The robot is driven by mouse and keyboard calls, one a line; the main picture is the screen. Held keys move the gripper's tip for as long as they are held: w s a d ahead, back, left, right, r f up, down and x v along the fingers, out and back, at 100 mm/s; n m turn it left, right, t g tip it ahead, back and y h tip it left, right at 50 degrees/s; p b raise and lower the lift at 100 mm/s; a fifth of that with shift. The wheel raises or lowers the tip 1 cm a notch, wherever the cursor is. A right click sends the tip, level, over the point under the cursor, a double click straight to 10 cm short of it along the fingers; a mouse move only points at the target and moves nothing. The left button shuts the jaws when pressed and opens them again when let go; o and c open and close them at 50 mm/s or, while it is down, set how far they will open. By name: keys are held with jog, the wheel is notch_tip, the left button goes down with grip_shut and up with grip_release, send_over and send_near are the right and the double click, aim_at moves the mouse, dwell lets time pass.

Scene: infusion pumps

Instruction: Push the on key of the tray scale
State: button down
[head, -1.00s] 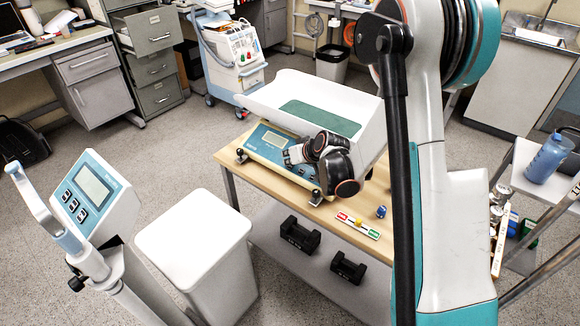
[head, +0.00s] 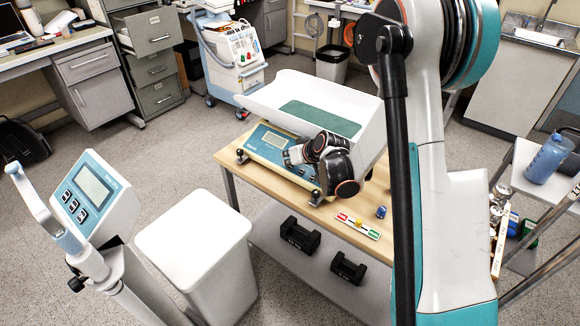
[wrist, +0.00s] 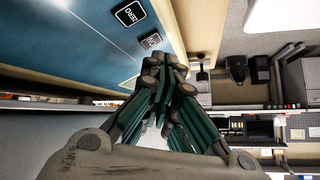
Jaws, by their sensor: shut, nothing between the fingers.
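The tray scale (head: 268,145) stands on the wooden tabletop, with a white curved tray above its blue front panel and display. In the wrist view the blue panel (wrist: 60,40) fills the upper left. In the head view my wrist covers the panel's right part.
A small red, white and green strip (head: 358,226) and a blue item (head: 381,212) lie on the table's front right. Black weights (head: 299,234) sit on the shelf below. A white bin (head: 196,255) and a pole-mounted display unit (head: 93,188) stand at the left front.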

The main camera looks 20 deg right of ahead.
jog(key=shift+f, duration=0.1)
jog(key=shift+w+d+f, duration=0.1)
jog(key=shift+d+f, duration=0.05)
jog(key=shift+f, duration=0.15)
jog(key=shift+f, duration=0.15)
dwell(0.4)
jog(key=shift+a+r, duration=0.2)
jog(key=shift+r, duration=0.4)
notch_tip(320, 180, up, 6)
jog(key=s+a+p, duration=0.1)
jog(key=a+p, duration=0.1)
jog(key=p, duration=0.1)
jog(key=shift+s+f+p, duration=0.25)
jog(key=shift+s+p, duration=0.05)
jog(key=shift+p, duration=0.05)
dwell(0.3)
